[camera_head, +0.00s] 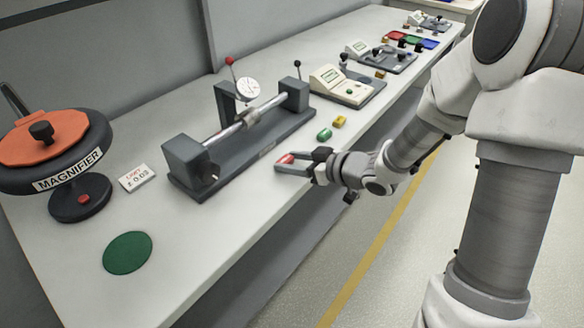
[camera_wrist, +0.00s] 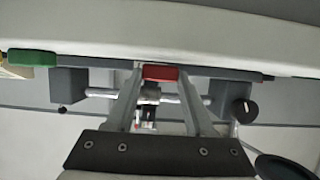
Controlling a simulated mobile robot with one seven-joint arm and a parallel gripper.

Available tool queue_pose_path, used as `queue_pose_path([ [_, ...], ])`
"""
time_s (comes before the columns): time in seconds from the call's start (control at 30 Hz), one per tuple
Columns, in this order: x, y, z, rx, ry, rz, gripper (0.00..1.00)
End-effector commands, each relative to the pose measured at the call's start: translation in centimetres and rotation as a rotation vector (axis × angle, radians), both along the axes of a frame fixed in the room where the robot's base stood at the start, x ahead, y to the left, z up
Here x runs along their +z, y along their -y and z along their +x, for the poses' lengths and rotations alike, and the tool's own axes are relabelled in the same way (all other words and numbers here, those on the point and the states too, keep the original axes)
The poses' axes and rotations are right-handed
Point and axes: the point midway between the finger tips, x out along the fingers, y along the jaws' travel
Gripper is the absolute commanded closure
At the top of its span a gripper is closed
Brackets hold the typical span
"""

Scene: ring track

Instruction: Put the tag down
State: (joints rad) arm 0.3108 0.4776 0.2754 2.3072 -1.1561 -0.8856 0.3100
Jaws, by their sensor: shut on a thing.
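The red tag (camera_head: 287,158) is between the fingertips of my gripper (camera_head: 290,164), close to the bench's front edge in the head view. In the wrist view the red tag (camera_wrist: 160,73) sits between the two long grey fingers of my gripper (camera_wrist: 159,78), which is shut on it. I cannot tell whether the tag touches the bench top. A green tag (camera_head: 324,134) and a yellow tag (camera_head: 339,121) lie on the bench farther along, apart from my gripper. The green tag (camera_wrist: 32,58) also shows at the left of the wrist view.
On the bench (camera_head: 192,278), a grey fixture with a rod and dial gauge (camera_head: 247,89) stands behind my gripper. A magnifier (camera_head: 45,150), a limit card (camera_head: 137,177) and a green disc (camera_head: 127,252) are at left. Instruments and coloured trays (camera_head: 405,38) stand farther back.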

Motion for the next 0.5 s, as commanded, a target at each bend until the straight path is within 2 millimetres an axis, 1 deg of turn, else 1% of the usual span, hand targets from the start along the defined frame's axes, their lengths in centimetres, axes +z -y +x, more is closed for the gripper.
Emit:
queue_pose_path([
  [0.03, -0.61, -0.01, 0.02, 0.000, 0.000, 0.000, 0.99],
  [0.27, -0.41, 0.02, 0.03, -0.001, 0.002, 0.000, 0.99],
  [0.4, -0.88, 0.03, 0.04, -0.001, 0.000, 0.000, 0.99],
  [0.43, -0.80, 0.04, 0.04, -0.001, 0.000, 0.000, 0.43],
  [0.5, -0.76, 0.04, 0.05, -0.001, 0.001, -0.001, 0.30],
])
